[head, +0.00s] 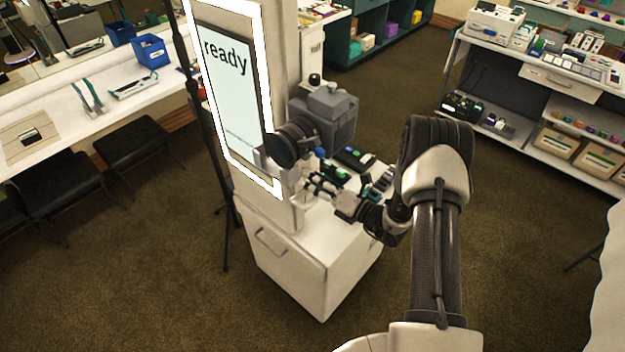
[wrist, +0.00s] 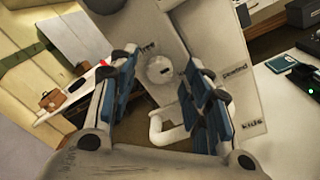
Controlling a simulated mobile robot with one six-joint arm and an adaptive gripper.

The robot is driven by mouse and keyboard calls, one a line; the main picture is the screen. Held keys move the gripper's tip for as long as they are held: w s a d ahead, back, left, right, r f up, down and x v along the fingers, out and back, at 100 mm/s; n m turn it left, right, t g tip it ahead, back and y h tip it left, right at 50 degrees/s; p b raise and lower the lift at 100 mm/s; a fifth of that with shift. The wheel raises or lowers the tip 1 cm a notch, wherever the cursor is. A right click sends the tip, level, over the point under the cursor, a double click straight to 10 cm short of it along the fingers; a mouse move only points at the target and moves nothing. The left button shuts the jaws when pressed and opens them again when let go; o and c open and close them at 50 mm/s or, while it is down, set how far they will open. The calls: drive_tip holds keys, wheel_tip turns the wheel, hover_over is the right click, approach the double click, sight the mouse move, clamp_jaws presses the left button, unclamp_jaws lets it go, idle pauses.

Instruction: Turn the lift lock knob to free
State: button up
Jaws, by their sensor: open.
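The lift lock knob (wrist: 157,70) is a round, pale knob on the white column panel (wrist: 185,35) in the wrist view. A small dark mark shows on its face; I cannot tell which setting it points to. A label reading "free" is just above it. My gripper (wrist: 162,62) is open, with its blue-padded fingers on either side of the knob in the picture and nothing between them. I see no clear contact. In the head view my gripper (head: 322,187) is at the side of the white column; the knob is hidden there.
A white loop handle (wrist: 167,127) sticks out below the knob. In the head view, the lit "ready" screen (head: 235,95) and a grey camera (head: 325,115) are close to my gripper. Small items lie on the cabinet top.

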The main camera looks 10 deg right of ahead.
drive_tip(key=shift+w+a, duration=0.3)
drive_tip(key=shift+w, duration=0.05)
clamp_jaws()
idle(0.4)
